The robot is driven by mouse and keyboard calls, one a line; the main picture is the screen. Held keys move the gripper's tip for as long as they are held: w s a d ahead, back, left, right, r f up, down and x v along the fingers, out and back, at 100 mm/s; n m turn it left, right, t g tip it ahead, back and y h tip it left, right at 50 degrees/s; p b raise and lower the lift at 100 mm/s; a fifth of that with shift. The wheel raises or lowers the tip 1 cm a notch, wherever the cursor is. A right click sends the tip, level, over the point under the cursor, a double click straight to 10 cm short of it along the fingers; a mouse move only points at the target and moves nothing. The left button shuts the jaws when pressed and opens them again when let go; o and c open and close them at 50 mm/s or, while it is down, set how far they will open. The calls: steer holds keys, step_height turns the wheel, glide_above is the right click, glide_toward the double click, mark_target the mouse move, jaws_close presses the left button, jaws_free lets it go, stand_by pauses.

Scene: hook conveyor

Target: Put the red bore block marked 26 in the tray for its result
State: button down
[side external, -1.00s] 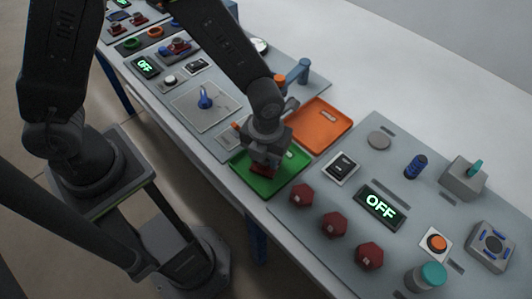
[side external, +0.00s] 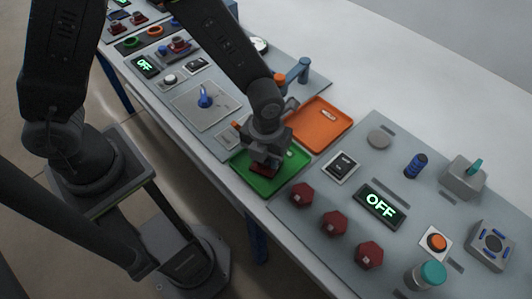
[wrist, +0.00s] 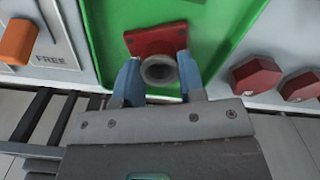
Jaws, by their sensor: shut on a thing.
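The red bore block (wrist: 156,40) is in my gripper (wrist: 158,78), with the blue fingers on either side of its round grey collar in the wrist view. In the side view my gripper (side external: 265,163) is low over the green tray (side external: 289,177), and part of the red block (side external: 264,170) shows under it. I cannot tell whether the block touches the tray floor. The number on the block is not readable. An orange tray (side external: 318,128) lies behind the green one and looks empty apart from a small label.
Several dark red knobs (side external: 333,224) stand on the panel right of the green tray, close to its edge. A display reading OFF (side external: 380,206) and a rocker switch (side external: 341,167) are beside them. An orange lever marked FREE (wrist: 18,41) is at left in the wrist view.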

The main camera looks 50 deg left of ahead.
steer(key=shift+c, duration=1.1)
jaws_free()
steer(key=shift+r, duration=0.1)
step_height(320, 180, up, 7)
stand_by(0.6)
